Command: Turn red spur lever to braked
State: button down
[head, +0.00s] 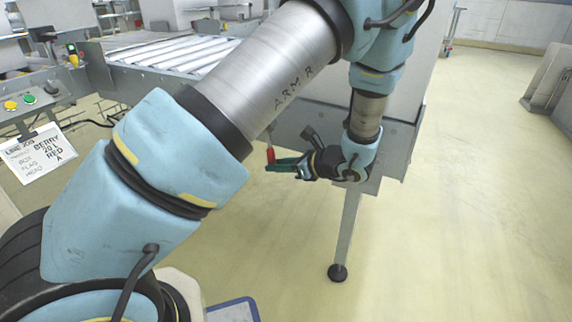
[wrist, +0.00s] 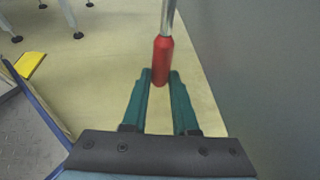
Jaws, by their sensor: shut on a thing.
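The red spur lever (wrist: 163,60) has a red cylindrical grip on a thin metal rod. In the wrist view the rod runs up out of the top of the picture, and the grip's lower end lies between the green fingertips. My gripper (wrist: 160,79) is shut on that red grip. In the head view the red lever (head: 270,155) shows as a small red piece at the tips of my gripper (head: 272,165), beside the conveyor's grey frame. The lever's pivot and any position marks cannot be made out.
A roller conveyor (head: 170,54) stands behind my arm. A support leg (head: 347,232) stands close to my gripper. A button panel (head: 28,101) and a paper sign (head: 38,153) are at left. Open floor (head: 465,200) lies to the right.

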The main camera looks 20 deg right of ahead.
jog(key=shift+w+a+f+t+y, duration=0.15)
jog(key=shift+w+a+t+y, duration=0.45)
jog(key=shift+a+t, duration=0.1)
jog(key=c, duration=1)
grip_release()
jog(key=p+v, duration=0.3)
jog(key=v, duration=0.7)
jog(key=shift+s+d, duration=0.25)
jog(key=shift+s, duration=0.05)
